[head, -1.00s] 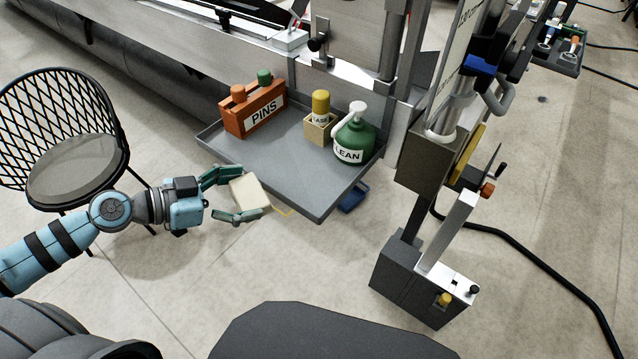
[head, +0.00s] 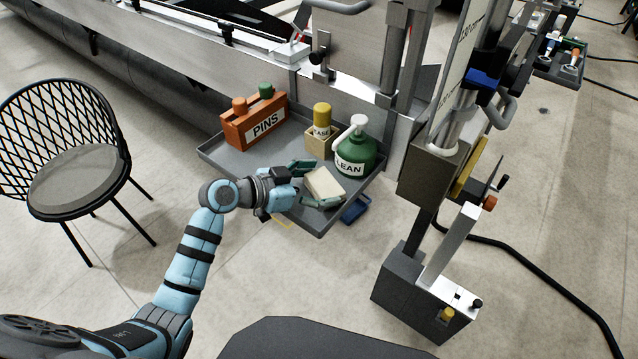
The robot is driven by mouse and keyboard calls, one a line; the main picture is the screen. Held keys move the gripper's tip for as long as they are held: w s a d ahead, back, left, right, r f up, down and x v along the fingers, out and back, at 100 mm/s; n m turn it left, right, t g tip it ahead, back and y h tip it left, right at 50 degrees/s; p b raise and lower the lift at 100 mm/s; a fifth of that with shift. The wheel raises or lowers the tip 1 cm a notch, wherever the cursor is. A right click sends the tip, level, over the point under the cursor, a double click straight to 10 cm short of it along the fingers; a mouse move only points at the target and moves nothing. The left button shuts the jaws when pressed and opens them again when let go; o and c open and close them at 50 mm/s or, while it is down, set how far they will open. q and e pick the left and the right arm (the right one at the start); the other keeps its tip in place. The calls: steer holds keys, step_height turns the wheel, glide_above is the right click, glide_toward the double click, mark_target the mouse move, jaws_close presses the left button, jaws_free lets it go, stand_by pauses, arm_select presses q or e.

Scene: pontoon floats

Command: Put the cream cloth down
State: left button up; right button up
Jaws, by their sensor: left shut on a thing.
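The cream cloth (head: 324,183) is a small pale block-like pad between the fingers of my left gripper (head: 318,188). The gripper is shut on it, over the front right part of the grey tray (head: 225,157). I cannot tell whether the cloth touches the tray floor. The green bottle with the white pump (head: 355,152) stands just behind and to the right of the cloth. My right gripper is not in view.
On the tray stand an orange PINS box (head: 258,122) at the left and a tan holder (head: 318,142) with a yellow-capped container. A blue object (head: 355,210) sits below the tray's right edge. A black mesh chair (head: 75,170) stands at left.

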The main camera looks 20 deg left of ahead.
arm_select(q)
steer(key=shift+f, duration=0.1)
steer(key=shift+f, duration=0.15)
steer(key=o, duration=1)
steer(key=shift+r, duration=0.2)
steer(key=shift+s+a+r, duration=0.1)
steer(key=shift+r, duration=0.1)
steer(key=v, duration=1.1)
steer(key=shift+s+a+r, duration=0.15)
steer(key=shift+s+a, duration=0.05)
